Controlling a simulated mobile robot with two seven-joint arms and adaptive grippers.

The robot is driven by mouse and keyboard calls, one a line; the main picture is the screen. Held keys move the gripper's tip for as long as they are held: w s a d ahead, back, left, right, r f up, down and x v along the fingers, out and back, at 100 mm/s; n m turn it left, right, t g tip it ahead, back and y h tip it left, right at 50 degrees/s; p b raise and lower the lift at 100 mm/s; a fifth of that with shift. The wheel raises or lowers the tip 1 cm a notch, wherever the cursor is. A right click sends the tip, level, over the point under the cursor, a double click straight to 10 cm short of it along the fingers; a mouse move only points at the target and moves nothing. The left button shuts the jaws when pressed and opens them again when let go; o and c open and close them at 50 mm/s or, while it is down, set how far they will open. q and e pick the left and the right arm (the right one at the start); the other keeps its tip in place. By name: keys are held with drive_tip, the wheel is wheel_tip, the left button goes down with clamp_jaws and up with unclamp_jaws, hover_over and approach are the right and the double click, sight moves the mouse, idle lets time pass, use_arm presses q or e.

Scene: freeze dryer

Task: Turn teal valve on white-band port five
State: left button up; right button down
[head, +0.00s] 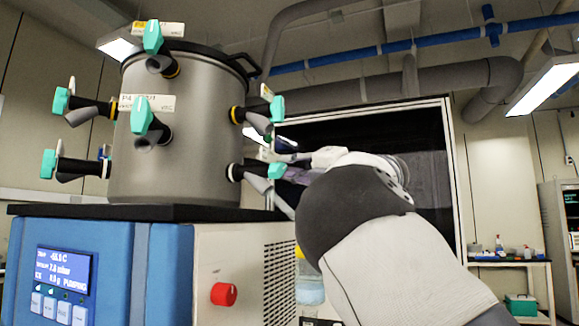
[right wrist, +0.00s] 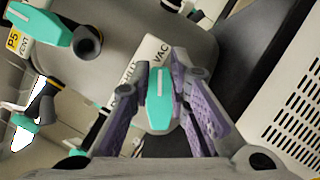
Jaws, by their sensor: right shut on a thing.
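The steel drum (head: 185,125) carries several black ports with teal valve handles. My right gripper (head: 284,160) is at the drum's right side, at the lower right teal valve (head: 277,170). In the right wrist view, its purple fingers (right wrist: 161,80) stand on either side of a teal handle (right wrist: 159,105) and are shut on it. A white tag reading VAC (right wrist: 158,48) sits behind that handle, partly covered by the fingers. The band of this port is hidden in the wrist view. My left gripper is out of view.
In the wrist view, another teal valve (right wrist: 38,24) with a yellow P5 tag (right wrist: 14,42) is at upper left. The blue dryer base (head: 100,265) has a display and a red knob (head: 224,294). A vented white panel (right wrist: 285,95) lies to the right.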

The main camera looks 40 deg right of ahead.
drive_tip(key=shift+r, duration=0.1)
idle(0.3)
drive_tip(key=c, duration=1.5)
unclamp_jaws()
drive_tip(key=v, duration=1.2)
